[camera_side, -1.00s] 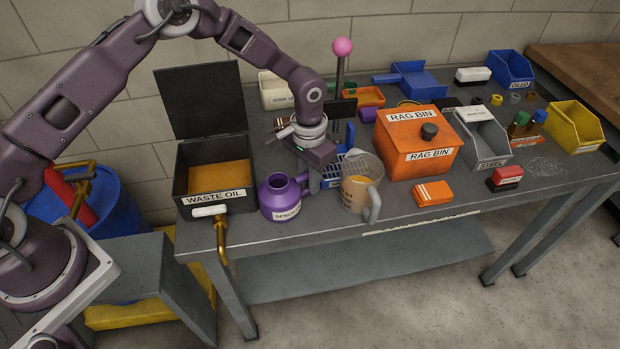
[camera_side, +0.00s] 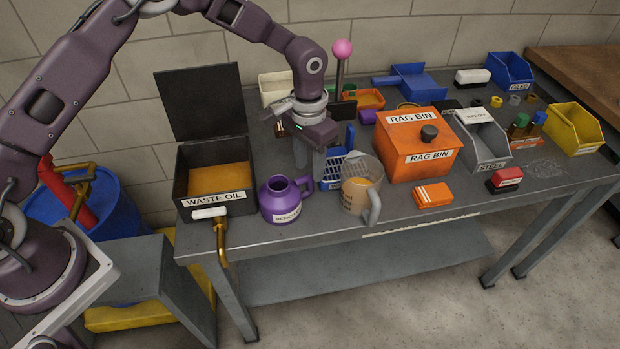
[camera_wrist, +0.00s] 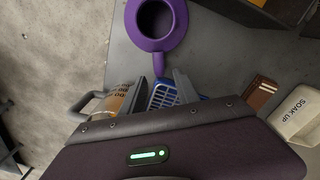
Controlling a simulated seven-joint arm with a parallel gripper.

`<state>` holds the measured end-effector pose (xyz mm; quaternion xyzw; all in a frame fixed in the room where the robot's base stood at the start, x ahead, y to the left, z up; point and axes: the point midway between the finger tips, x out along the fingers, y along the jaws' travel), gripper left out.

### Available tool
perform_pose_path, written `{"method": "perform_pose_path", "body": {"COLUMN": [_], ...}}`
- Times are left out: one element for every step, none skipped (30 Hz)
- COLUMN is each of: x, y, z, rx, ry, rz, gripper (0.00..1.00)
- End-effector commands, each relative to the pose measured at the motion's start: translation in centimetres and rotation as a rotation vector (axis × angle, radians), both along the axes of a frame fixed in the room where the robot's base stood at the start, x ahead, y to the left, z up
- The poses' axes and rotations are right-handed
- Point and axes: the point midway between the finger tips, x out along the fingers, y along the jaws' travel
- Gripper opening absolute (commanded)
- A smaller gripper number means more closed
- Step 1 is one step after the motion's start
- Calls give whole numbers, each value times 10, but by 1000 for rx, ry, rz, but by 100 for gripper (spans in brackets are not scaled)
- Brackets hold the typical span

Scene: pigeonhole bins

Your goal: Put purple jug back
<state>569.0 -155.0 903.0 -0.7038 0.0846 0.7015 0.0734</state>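The purple jug (camera_side: 284,203) stands upright on the grey bench near its front edge, just right of the waste oil box. Its handle is on its right side, and its white label faces front. In the wrist view the jug (camera_wrist: 158,22) shows its open mouth from above, with the handle toward my fingers. My gripper (camera_side: 309,168) is above and behind the handle, clear of the jug. In the wrist view my gripper (camera_wrist: 160,92) has its two fingers apart, with nothing held between them.
The black waste oil box (camera_side: 215,205) with raised lid stands left of the jug. A clear measuring jug (camera_side: 357,192) with amber liquid and a blue basket (camera_side: 330,178) are close on the right. The orange rag bin (camera_side: 418,150) stands further right. A white soak-up bin (camera_side: 275,90) is behind.

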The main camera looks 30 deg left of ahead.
Motion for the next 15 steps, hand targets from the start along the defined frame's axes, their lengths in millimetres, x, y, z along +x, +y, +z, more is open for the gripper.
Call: {"method": "perform_pose_path", "body": {"x": [1, 1, 1, 0, 0, 0, 0, 0, 0, 0, 0, 0, 0, 0, 0], "y": [0, 0, 1, 1, 1, 1, 1, 1, 1, 1, 1, 1, 1, 1, 1], "z": [14, 22, 31, 38, 43, 50, 54, 57, 60, 62, 63, 63, 64, 64, 63], "rx": [0, 0, 0, -1, 0, 1, 1, 1, 0, 0, 0, 0, 0, 0, 0], "ry": [-3, -4, -3, -3, -1, -2, -1, 0, 0, 0, 0, 1, 1, 1, 1], "rz": [1, 0, 0, 0, 1, 0, -1, -1, -1, 0, 0, 0, -1, -1, -1], "gripper": [38, 38, 38, 38, 38, 38, 38, 38, 38, 38, 38, 38, 38, 38, 38]}}
